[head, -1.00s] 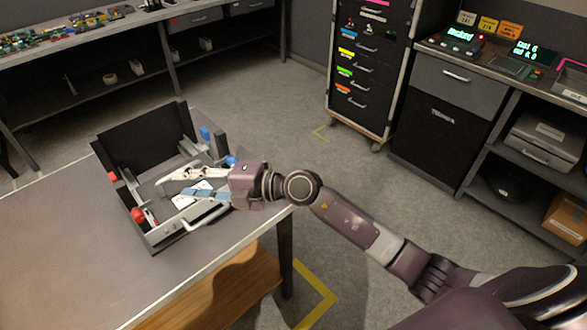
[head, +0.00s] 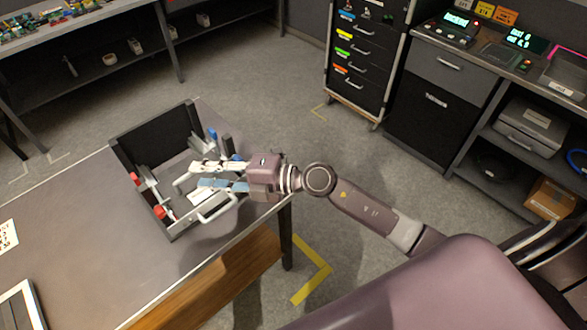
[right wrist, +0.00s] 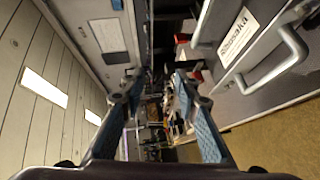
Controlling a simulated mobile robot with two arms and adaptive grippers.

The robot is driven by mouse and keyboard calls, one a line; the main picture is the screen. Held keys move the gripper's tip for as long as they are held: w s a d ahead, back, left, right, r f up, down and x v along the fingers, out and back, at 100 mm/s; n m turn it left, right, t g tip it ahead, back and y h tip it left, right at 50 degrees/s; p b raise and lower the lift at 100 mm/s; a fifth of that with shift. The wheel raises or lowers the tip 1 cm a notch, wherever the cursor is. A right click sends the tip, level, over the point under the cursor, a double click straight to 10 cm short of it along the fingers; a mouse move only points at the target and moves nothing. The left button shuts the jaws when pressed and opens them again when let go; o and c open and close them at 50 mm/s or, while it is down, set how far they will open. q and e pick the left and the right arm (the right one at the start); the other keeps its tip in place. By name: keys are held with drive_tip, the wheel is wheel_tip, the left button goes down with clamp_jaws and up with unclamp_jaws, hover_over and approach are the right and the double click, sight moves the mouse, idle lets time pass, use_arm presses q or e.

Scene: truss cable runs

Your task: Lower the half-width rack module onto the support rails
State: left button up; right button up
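An open grey and black frame (head: 155,140) with a tall black back panel stands on the table. Red parts (head: 160,212) show on its left side and blue parts (head: 213,134) on its right. A grey panel with a pale handle (head: 218,207) is at its near side. The right wrist view shows a grey panel with a handle (right wrist: 285,60) and a white label. I cannot tell the rack module apart from the frame, nor see the rails clearly. My right gripper (head: 198,174) is over the frame's right part, fingers apart, with nothing visibly held. My left gripper is out of view.
The frame stands near the far right corner of the grey table (head: 90,235). A framed panel (head: 20,305) and a printed card (head: 8,237) lie at its left. A drawer cabinet (head: 362,60) and a shelved bench (head: 470,85) stand beyond open floor.

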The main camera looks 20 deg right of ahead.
drive_tip(key=b+v, duration=0.5)
drive_tip(key=v, duration=1.5)
drive_tip(key=shift+s+f, duration=0.25)
drive_tip(key=shift+s, duration=0.15)
